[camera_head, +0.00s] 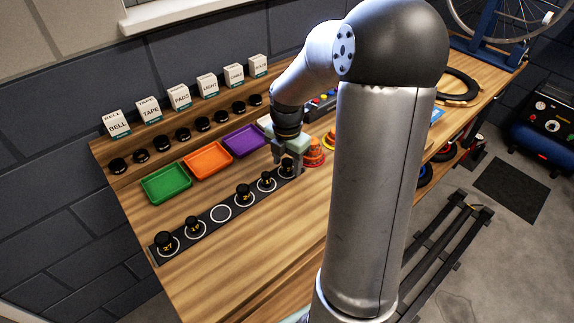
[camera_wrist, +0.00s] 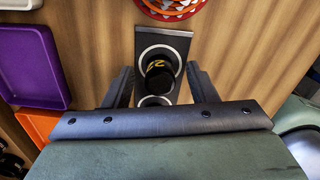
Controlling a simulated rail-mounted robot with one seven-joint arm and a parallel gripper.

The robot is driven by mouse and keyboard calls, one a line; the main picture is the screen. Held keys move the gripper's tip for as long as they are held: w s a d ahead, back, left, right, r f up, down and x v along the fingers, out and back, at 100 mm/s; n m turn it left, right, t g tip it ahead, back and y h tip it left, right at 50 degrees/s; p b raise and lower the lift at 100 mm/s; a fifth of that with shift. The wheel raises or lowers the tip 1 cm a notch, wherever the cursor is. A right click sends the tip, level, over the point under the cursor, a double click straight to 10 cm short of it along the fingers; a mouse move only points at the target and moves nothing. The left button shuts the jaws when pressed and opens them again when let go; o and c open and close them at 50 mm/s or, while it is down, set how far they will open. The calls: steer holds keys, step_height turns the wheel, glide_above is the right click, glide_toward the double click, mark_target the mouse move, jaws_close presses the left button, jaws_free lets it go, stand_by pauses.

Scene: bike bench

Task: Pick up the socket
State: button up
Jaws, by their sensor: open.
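A dark strip (camera_head: 209,219) with white rings lies on the bench and holds several black sockets with yellow numbers. One ring near its middle is empty. My gripper (camera_head: 288,169) points down over the strip's right end, at the last socket (camera_head: 287,164). In the wrist view that socket (camera_wrist: 159,70) stands between and a little beyond the two fingertips of my open gripper (camera_wrist: 159,80), with a gap on both sides. Its yellow number is partly hidden. I cannot tell how deep the fingers reach around it.
Green (camera_head: 166,184), orange (camera_head: 207,161) and purple (camera_head: 244,141) trays sit behind the strip. Labelled boxes (camera_head: 178,98) and a row of black knobs (camera_head: 182,134) line the back. Red-orange round items (camera_head: 314,153) stand close right of my gripper. The front bench is clear.

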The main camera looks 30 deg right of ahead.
steer(key=shift+f, duration=0.3)
steer(key=c, duration=1.1)
steer(key=shift+r, duration=0.15)
